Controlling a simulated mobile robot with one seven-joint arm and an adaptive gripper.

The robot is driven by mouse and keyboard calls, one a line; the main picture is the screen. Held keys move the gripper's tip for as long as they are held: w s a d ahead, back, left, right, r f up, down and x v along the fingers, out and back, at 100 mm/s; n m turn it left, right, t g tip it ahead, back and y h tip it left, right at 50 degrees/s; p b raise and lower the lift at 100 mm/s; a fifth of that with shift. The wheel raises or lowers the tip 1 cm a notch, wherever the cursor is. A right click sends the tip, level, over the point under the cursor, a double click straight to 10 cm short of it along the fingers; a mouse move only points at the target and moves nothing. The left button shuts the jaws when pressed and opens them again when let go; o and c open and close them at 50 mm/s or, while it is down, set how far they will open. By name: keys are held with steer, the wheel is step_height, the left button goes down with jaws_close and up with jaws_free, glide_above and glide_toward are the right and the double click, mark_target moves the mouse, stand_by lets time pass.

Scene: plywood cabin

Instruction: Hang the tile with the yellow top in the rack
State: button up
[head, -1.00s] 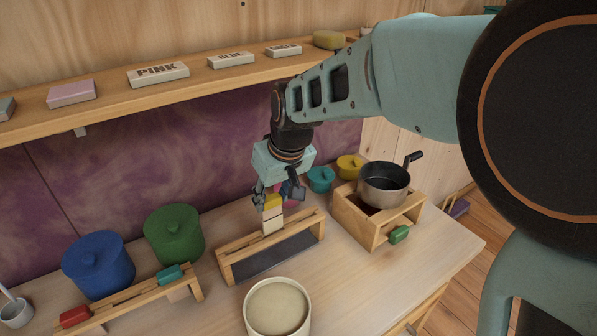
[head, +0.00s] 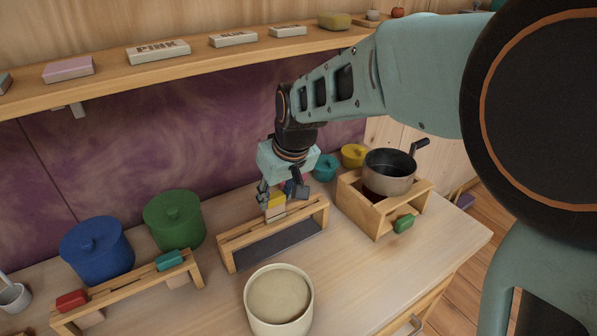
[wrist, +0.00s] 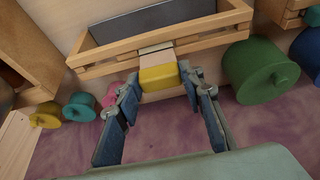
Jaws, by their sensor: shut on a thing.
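The tile with the yellow top (head: 276,201) has a pale body below its yellow end. My gripper (head: 281,194) is shut on the yellow top, with a finger on each side; it also shows in the wrist view (wrist: 160,80). The wooden rack (head: 234,243) with two long rails and a dark tray stands under the gripper. The tile's pale body reaches down at the rack's rails. In the wrist view the yellow top (wrist: 158,78) sits by the rails, and the tile's lower end is hidden.
A second rack (head: 125,295) at left holds tiles with red and teal tops. Blue (head: 97,250) and green (head: 174,221) pots stand behind it. A saucepan (head: 389,173) sits on a wooden box at right. A cream round pot (head: 279,323) stands in front.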

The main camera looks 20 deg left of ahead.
mark_target(276, 211)
steer(key=shift+f+b, duration=1.6)
steer(key=shift+f, duration=0.7)
steer(key=o, duration=1)
steer(key=shift+o, duration=0.2)
steer(key=v, duration=1.2)
steer(key=shift+r, duration=0.15)
steer(key=shift+a, duration=0.1)
